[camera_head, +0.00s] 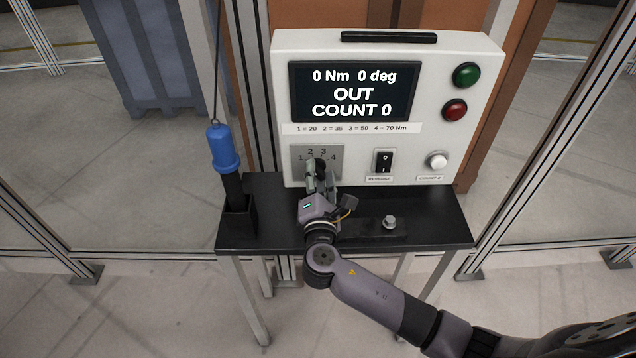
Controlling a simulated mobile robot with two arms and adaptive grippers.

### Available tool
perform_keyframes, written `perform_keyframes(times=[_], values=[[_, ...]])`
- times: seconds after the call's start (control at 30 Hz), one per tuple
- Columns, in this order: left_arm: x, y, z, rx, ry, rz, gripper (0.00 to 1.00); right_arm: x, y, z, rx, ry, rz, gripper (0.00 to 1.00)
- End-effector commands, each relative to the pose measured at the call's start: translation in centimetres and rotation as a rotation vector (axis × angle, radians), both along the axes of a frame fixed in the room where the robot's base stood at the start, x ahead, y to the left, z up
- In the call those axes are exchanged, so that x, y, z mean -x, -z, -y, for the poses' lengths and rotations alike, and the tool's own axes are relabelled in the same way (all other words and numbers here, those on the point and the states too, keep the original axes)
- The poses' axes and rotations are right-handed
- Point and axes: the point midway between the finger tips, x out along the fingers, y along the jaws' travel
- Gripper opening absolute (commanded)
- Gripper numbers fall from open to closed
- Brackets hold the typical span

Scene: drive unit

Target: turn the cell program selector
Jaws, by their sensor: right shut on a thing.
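The cell program selector (316,165) is a dark knob on a grey plate marked 1 to 4, low on the left of the white control panel (465,115). My right gripper (318,172) reaches it from the front and is shut on the knob. The gripper hides most of the knob, so I cannot tell which number it points to. The panel's display (354,92) reads 0 Nm, 0 deg, OUT, COUNT 0. A label strip below it gives 1 = 20, 2 = 35, 3 = 50, 4 = 70 Nm. My left gripper is not in view.
A black rocker switch (383,161), a white button (437,160), and green (466,75) and red (455,110) buttons sit on the panel. A blue-topped tool (223,150) stands in a black holder at left. A small bolt (389,222) is on the black table (440,228).

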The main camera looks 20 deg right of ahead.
Motion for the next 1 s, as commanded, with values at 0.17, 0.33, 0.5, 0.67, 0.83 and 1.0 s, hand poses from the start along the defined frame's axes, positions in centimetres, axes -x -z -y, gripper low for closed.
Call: perform_keyframes(times=[0.17, 0.33, 0.5, 0.67, 0.83, 1.0], values=[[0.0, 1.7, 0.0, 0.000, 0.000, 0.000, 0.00, 0.1, 0.5, 0.0, -0.116, 0.002, 0.031, 0.10], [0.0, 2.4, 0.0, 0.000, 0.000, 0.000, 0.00, 0.0, 0.3, 0.0, -0.191, 0.000, 0.054, 0.10], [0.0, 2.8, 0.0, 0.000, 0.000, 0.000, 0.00, 0.0, 0.3, 0.0, -0.235, 0.001, 0.065, 0.10], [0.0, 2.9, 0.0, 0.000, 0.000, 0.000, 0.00, 0.0, 0.2, 0.0, -0.251, 0.001, 0.069, 0.10], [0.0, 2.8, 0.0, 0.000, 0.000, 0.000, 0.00, 0.0, 0.2, 0.0, -0.252, 0.001, 0.069, 0.10], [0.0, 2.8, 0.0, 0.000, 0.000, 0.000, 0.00, 0.0, 0.2, 0.0, -0.251, 0.001, 0.069, 0.10]])
